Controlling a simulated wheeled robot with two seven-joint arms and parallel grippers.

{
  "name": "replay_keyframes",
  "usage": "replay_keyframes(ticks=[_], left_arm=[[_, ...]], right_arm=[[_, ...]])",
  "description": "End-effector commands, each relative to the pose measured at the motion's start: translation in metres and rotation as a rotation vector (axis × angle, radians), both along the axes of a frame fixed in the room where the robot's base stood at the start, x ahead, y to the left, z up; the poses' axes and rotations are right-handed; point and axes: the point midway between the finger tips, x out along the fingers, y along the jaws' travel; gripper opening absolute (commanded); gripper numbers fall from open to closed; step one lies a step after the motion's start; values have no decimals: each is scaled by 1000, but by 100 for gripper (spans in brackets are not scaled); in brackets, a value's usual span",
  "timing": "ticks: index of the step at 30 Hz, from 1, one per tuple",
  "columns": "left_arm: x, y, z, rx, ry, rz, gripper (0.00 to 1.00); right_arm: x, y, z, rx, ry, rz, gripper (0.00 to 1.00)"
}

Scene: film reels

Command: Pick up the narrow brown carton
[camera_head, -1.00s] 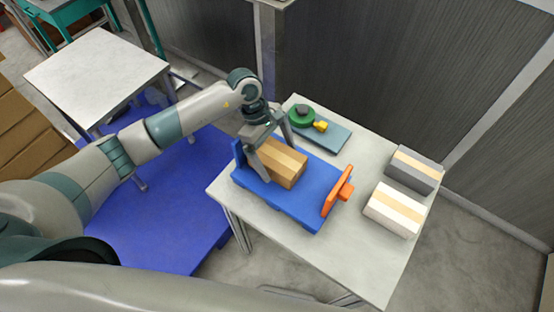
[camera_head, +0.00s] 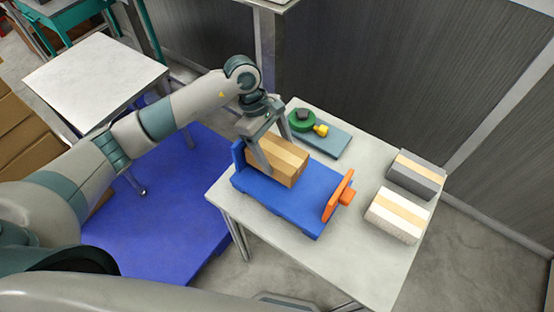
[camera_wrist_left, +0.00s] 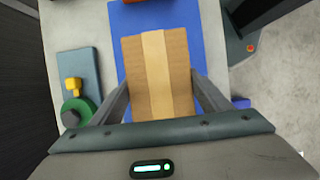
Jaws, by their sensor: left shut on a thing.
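The narrow brown carton (camera_head: 279,160), with a paler tape band along its top, is held by my left gripper (camera_head: 272,151) over the blue fixture (camera_head: 300,202). The gripper is shut on it, one finger on each long side. The carton appears slightly above the blue surface. In the left wrist view the carton (camera_wrist_left: 159,73) lies between the two fingers (camera_wrist_left: 160,98), with the blue fixture (camera_wrist_left: 211,60) beneath and around it. My right gripper is not in view.
An orange clamp (camera_head: 338,196) stands at the fixture's right end. A blue-grey plate (camera_head: 326,142) with a green reel (camera_head: 301,121) and a yellow knob (camera_head: 321,130) lies behind. A dark grey box (camera_head: 415,176) and a white box (camera_head: 396,217) sit at the table's right.

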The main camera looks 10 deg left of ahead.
Motion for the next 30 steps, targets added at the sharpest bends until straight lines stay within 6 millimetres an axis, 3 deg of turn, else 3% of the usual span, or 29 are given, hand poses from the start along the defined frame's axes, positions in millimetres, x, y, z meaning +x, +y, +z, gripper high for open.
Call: replay_keyframes(ticks=[12,18,24,30], left_arm=[[2,0,91,-1,-8,-2,37],[1,-1,123,-3,-5,-1,37],[0,0,138,0,-1,-1,37],[0,0,140,-1,-1,-1,37]], right_arm=[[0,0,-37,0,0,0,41],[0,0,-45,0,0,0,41],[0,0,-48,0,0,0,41],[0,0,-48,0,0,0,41]])
